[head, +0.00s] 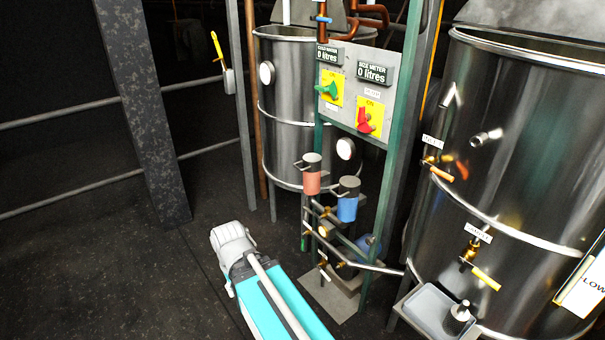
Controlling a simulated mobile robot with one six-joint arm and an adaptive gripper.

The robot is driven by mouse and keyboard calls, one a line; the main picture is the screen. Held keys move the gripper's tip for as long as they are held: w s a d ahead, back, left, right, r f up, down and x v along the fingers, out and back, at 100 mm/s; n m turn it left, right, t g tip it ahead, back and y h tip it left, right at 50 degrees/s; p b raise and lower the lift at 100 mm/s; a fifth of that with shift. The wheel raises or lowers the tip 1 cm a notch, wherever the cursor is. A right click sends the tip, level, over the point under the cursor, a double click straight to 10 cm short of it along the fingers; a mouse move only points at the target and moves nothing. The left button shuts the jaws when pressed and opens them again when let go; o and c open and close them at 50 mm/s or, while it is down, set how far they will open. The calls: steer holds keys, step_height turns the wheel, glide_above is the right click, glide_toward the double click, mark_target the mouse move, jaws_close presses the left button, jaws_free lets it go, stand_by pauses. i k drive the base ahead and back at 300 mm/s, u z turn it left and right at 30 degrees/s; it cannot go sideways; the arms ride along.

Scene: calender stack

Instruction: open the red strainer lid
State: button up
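The red strainer (312,183) is a small upright red cylinder on the pipework below the control panel, in the middle of the head view. Its grey lid (312,160) sits on top and looks shut, with a small handle sticking out to the left. A blue strainer (347,208) with a similar grey lid (349,184) stands just right of it and a little lower. My gripper cannot be made out in this view. A pale grey jointed part and a teal part of my own body show at the bottom, below and left of the strainers.
A panel (350,90) with a green and a red switch is above the strainers, between green posts. Steel tanks stand behind (285,90) and at right (520,140). A metal tray (425,308) is low at right. The dark floor (120,270) at left is clear.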

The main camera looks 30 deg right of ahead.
mark_target(311, 161)
steer(key=k, duration=0.45)
steer(key=z, duration=0.2)
steer(key=i, duration=1.4)
steer(key=u, duration=0.2)
